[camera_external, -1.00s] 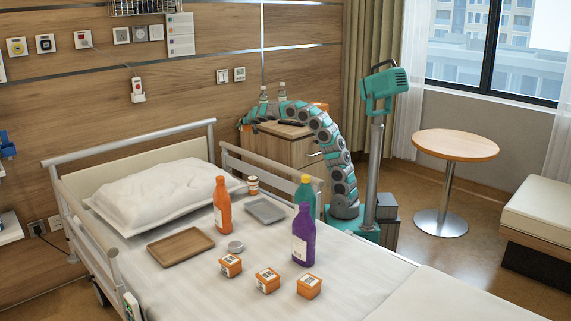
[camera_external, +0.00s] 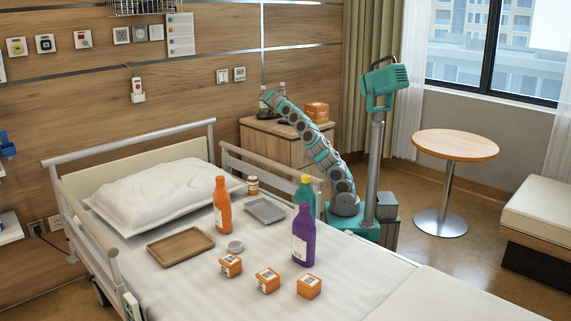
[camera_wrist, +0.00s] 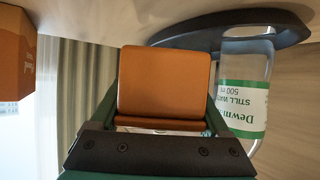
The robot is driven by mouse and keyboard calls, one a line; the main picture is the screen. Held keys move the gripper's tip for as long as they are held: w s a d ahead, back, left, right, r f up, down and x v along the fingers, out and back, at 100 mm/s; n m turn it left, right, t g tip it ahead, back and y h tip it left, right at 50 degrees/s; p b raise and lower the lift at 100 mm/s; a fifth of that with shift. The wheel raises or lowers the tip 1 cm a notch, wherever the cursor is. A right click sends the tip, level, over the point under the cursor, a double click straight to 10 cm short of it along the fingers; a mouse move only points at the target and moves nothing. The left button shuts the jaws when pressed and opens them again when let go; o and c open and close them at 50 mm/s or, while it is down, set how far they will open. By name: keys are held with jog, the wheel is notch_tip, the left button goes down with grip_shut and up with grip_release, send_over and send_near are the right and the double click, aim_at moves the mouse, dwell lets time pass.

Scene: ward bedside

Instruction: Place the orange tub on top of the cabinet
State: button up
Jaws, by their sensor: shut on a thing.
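The orange tub (camera_wrist: 165,82) sits between the fingers of my gripper (camera_wrist: 165,105) in the wrist view, and the gripper is shut on it. The cabinet (camera_external: 265,146) stands behind the bed's far rail, with a wooden top. In the external view my gripper (camera_external: 268,96) is at the cabinet's back left, near the bottles. The tub cannot be made out there. The wrist picture is upside down, with the cabinet top (camera_wrist: 110,25) along its upper part. I cannot tell whether the tub touches the cabinet top.
A clear water bottle (camera_wrist: 245,90) stands on a dark round tray (camera_wrist: 190,35), close beside the tub. An orange box (camera_external: 316,112) is on the cabinet's right; it also shows in the wrist view (camera_wrist: 14,62). The bed (camera_external: 190,285) carries bottles, trays and orange cartons.

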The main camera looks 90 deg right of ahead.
jog(key=s+d+r+m+g+p, duration=0.2)
jog(key=s+d+r+p, duration=0.25)
jog(key=s+d, duration=0.6)
jog(key=shift+y, duration=0.3)
jog(key=shift+s+a+f+b, duration=0.1)
jog(key=shift+f+b, duration=0.3)
jog(key=shift+f, duration=1.2)
jog(key=shift+s+a+f+b, duration=0.15)
jog(key=shift+f+b, duration=0.25)
jog(key=shift+f, duration=1.2)
jog(key=shift+s+a+f+b, duration=0.1)
jog(key=shift+f+b, duration=0.3)
jog(key=shift+f, duration=1.2)
jog(key=shift+f, duration=0.15)
jog(key=o, duration=1.3)
